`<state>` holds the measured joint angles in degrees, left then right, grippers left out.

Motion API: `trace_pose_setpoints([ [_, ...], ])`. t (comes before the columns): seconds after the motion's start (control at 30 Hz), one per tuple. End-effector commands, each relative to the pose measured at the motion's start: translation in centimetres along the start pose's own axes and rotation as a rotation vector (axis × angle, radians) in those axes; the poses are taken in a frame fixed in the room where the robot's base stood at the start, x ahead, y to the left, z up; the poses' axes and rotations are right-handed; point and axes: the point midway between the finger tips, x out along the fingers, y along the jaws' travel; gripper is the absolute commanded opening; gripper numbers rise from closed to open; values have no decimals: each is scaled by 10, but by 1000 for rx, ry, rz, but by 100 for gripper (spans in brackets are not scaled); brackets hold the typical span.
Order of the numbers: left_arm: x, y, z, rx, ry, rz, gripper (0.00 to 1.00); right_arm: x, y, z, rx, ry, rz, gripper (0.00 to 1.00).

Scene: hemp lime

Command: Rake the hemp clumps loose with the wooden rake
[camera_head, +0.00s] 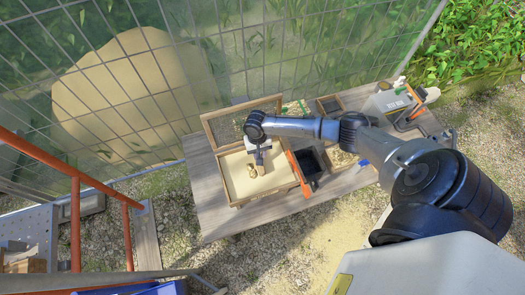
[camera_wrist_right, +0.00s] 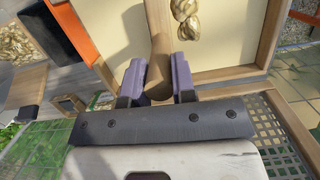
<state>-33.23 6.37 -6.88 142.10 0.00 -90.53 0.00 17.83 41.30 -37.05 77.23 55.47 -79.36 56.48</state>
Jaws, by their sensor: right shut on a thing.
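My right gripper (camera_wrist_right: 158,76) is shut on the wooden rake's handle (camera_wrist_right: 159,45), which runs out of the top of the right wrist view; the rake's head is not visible. In the head view the right gripper (camera_head: 260,160) is over a shallow wooden tray (camera_head: 266,200) with a pale floor. Golden hemp clumps (camera_wrist_right: 186,18) lie in the tray beside the handle, and show small in the head view (camera_head: 252,172). I cannot tell whether the rake touches them. My left gripper is not in view.
A mesh-covered wooden frame (camera_head: 211,127) stands behind the tray on the wooden table (camera_head: 207,205). A dark bin with an orange edge (camera_head: 298,168) is right of the tray. A grey machine (camera_head: 386,103) stands at the table's far right. Wire fencing runs behind.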

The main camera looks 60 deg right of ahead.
Motion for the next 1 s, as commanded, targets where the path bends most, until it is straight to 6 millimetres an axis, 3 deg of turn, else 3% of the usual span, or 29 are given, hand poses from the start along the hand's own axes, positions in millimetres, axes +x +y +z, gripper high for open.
trace_pose_setpoints([
  [0.1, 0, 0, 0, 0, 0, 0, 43, 1, -13, 2, -3, -3, -5, 0],
  [1.0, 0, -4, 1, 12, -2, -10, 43, -2, -58, 5, 0, -2, -2, 0],
])
